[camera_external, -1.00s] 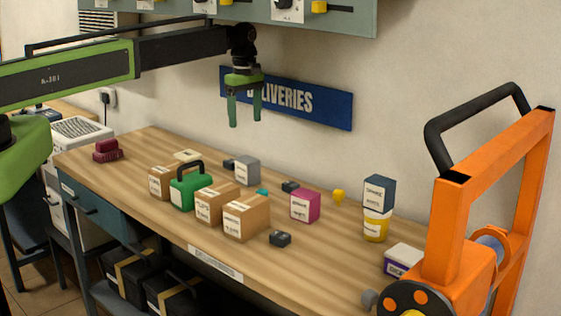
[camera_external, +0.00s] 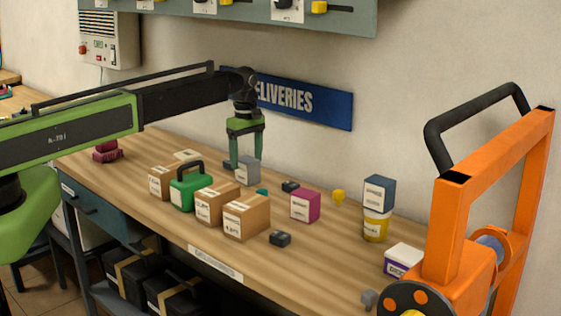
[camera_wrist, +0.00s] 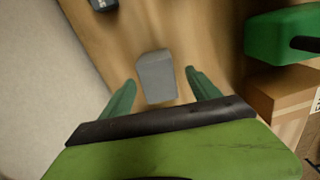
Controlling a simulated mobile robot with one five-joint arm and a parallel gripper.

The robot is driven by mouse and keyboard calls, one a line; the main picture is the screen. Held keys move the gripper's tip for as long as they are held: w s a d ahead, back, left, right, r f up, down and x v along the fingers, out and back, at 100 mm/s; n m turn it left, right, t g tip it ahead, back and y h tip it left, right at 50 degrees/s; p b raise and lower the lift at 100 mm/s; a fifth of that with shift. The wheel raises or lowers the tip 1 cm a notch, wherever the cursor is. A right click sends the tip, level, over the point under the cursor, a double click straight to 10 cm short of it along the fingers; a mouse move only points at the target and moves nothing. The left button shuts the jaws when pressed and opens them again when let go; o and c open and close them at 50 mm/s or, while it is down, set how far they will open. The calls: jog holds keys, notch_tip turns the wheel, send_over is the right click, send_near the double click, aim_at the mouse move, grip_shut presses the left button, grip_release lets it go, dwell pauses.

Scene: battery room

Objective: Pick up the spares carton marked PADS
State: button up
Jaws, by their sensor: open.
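Several brown cartons stand in a row on the wooden bench: a left one (camera_external: 160,183), a middle one (camera_external: 214,203) and a right one (camera_external: 245,217). They have white labels, too small for me to read PADS on any with certainty. One brown carton (camera_wrist: 288,100) shows at the right of the wrist view. My gripper (camera_external: 245,160) is open and low over a grey box (camera_external: 249,172), behind the cartons. In the wrist view the grey box (camera_wrist: 156,80) lies between the fingertips; I cannot tell whether they touch it.
A green case (camera_external: 188,193) with a dark handle stands among the cartons. A magenta box (camera_external: 305,206), small dark blocks (camera_external: 280,239), a yellow tub (camera_external: 376,226) under a blue-grey box (camera_external: 379,190), and an orange frame (camera_external: 465,210) are to the right. Bare bench lies in front.

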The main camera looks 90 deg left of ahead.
aim_at(246, 170)
notch_tip(246, 170, down, 5)
jog(key=b, duration=0.3)
jog(key=shift+w+r+b, duration=0.1)
jog(key=shift+r+b, duration=0.05)
jog(key=shift+b, duration=0.2)
jog(key=shift+r, duration=0.2)
jog(key=shift+c, duration=0.4)
grip_shut()
